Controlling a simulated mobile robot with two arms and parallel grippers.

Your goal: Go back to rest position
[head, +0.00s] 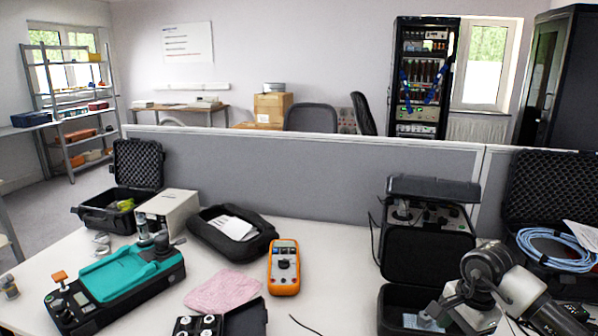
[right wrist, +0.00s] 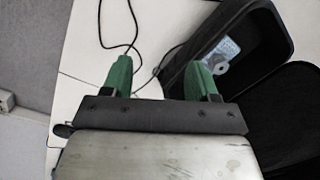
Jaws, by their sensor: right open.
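My right arm (head: 490,270) comes in from the lower right in the head view and reaches over the front of an open black case (head: 430,250). My right gripper (right wrist: 160,78) has its two green fingertips apart in the right wrist view, with nothing between them. My left arm and gripper are not in view.
On the white table (head: 340,270) are an orange multimeter (head: 284,266), a teal-topped device (head: 118,272), a pink cloth (head: 222,291) and black cases. A case with blue cable (head: 555,245) stands at right. A grey partition (head: 300,177) closes the back. Thin black cables lie near my right gripper.

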